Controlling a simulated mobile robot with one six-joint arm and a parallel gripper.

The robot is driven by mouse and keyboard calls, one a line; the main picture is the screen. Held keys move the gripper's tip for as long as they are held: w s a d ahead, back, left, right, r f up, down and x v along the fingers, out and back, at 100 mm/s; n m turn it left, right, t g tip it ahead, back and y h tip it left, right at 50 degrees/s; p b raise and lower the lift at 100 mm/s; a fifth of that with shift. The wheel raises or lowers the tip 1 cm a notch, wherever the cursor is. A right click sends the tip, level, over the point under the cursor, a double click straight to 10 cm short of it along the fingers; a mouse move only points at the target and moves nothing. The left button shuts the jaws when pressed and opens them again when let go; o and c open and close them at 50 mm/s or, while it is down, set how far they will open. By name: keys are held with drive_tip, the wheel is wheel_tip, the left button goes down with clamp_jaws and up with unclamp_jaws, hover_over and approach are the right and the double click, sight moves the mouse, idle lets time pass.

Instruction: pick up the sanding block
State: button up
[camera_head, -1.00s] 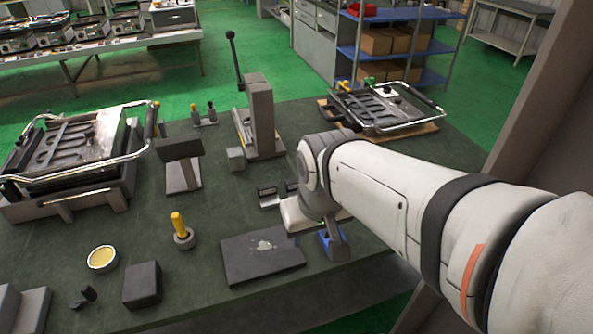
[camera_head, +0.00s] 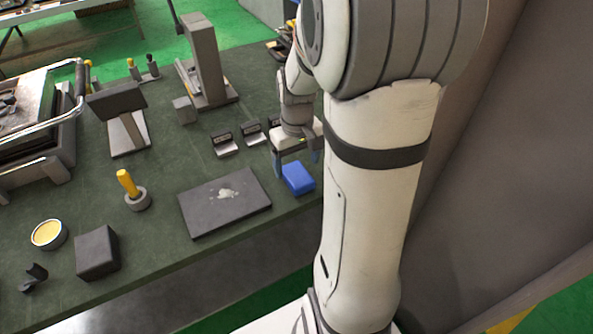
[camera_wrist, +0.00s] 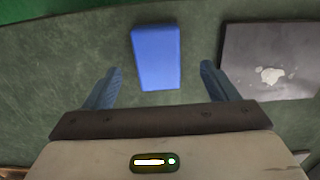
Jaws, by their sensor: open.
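The sanding block appears to be the blue block (camera_head: 298,178), lying on the green table near its front edge, right of a dark flat plate. In the wrist view the blue block (camera_wrist: 156,57) lies ahead of and between my two blue fingers. My gripper (camera_head: 294,166) is close above and beside the block in the head view. In the wrist view my gripper (camera_wrist: 160,82) is open, with the fingers wide apart and nothing held. I cannot tell whether a finger touches the block.
The dark plate (camera_head: 224,201) with a pale smear lies left of the block. Small dark brackets (camera_head: 225,145) stand behind it. A yellow-handled tool (camera_head: 128,184), a black block (camera_head: 98,252) and a round tin (camera_head: 49,234) are further left. A tall grey stand (camera_head: 205,62) rises behind.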

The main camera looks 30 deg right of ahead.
sight(297, 173)
drive_tip(key=f, duration=0.5)
drive_tip(key=shift+w+d+f, duration=0.15)
drive_tip(key=shift+w+f, duration=0.2)
drive_tip(key=c, duration=1.1)
drive_tip(key=shift+r, duration=0.1)
